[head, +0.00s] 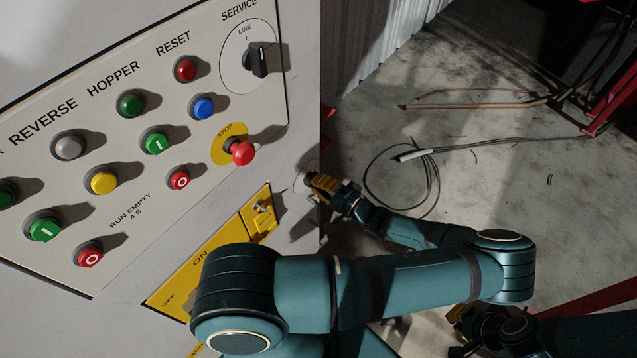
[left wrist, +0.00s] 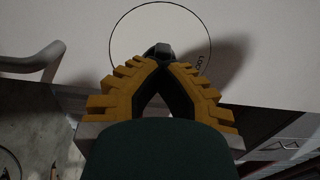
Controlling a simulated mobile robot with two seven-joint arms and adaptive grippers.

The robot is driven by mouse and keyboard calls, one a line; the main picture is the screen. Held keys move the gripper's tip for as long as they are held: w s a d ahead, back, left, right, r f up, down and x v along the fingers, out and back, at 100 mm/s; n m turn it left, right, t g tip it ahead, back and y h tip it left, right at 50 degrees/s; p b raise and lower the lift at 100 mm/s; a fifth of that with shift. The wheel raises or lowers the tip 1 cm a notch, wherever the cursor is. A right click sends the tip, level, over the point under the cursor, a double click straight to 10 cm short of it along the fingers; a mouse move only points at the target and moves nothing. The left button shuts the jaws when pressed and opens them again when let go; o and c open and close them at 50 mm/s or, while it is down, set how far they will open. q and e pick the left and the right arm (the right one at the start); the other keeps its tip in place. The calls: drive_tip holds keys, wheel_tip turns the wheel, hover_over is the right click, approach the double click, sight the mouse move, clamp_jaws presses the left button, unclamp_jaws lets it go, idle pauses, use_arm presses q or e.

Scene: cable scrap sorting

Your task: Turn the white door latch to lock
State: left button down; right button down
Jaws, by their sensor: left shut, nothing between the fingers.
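In the left wrist view, the door latch (left wrist: 158,49) shows as a small dark knob on a white round plate (left wrist: 135,30) with a thin black outline. Lettering beginning "LOC" is at the plate's right side, partly hidden. My left gripper (left wrist: 161,63) is shut, its yellow fingers meeting in a point at the latch; I cannot tell whether they touch it. In the head view my left gripper (head: 316,184) is at the cabinet's right edge, by the round plate (head: 301,181), and hides the latch. My right gripper (head: 466,324) is low at the right, partly hidden and dark.
The control panel (head: 120,205) with several buttons and a red stop button (head: 242,152) is left of my gripper. A yellow ON/OFF plate (head: 180,285) is below it. A grey handle (left wrist: 35,62) shows in the left wrist view. Cables (head: 432,180) lie on the floor.

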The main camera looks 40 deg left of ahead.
use_arm(q)
drive_tip(key=n+b, duration=0.1)
drive_tip(key=n, duration=0.3)
idle(0.3)
drive_tip(key=n+b, duration=0.1)
drive_tip(key=n, duration=0.3)
idle(0.3)
